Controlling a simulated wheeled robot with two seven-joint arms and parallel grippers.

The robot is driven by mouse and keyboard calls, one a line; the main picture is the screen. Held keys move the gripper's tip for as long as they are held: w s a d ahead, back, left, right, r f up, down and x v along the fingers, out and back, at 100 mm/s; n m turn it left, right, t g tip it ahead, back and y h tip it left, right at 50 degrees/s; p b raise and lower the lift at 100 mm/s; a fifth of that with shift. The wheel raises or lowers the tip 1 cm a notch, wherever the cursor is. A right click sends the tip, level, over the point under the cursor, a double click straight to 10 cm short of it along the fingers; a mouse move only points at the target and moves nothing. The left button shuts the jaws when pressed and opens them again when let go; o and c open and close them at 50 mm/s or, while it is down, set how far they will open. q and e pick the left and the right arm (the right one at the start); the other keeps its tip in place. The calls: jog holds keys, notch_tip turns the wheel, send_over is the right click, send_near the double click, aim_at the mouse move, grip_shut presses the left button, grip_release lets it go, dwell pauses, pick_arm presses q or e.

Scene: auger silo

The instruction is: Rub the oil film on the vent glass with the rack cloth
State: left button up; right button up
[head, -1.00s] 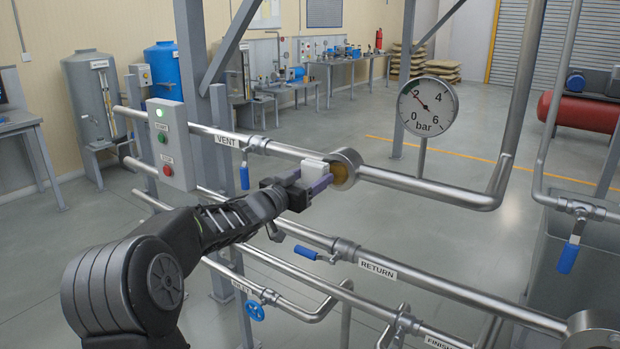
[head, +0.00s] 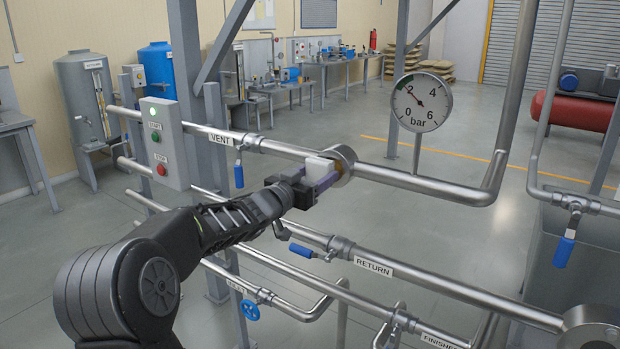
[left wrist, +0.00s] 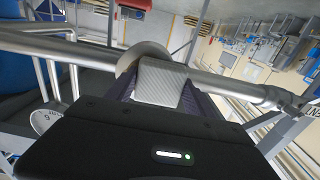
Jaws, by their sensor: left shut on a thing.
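My left gripper (head: 322,180) is shut on the rack cloth (head: 318,167), a white folded pad between its purple-grey fingers. The cloth is at the face of the vent glass (head: 346,158), a round metal-rimmed fitting on the VENT pipe. The cloth and fingers cover most of the glass, so I cannot see how much oil film is on it. In the left wrist view the cloth (left wrist: 160,82) shows a fine weave and lies against or just before the fitting's round rim (left wrist: 141,53); exact contact is hard to tell. My right gripper is not in view.
The VENT pipe (head: 430,185) bends upward at the right. A blue-handled valve (head: 239,172) hangs left of the cloth, and a START/STOP box (head: 163,143) is farther left. The RETURN pipe (head: 440,285) runs below my arm.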

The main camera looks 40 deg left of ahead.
aim_at(348, 176)
pick_arm(q)
jog(key=shift+d, duration=0.4)
jog(key=shift+d, duration=0.1)
jog(key=shift+w+d+f+b, duration=0.1)
jog(key=shift+d+b, duration=0.8)
jog(key=shift+b, duration=0.05)
jog(key=shift+d, duration=0.5)
jog(key=shift+d+b, duration=0.8)
jog(key=shift+b, duration=0.3)
jog(key=shift+d+b, duration=0.45)
jog(key=shift+d, duration=0.25)
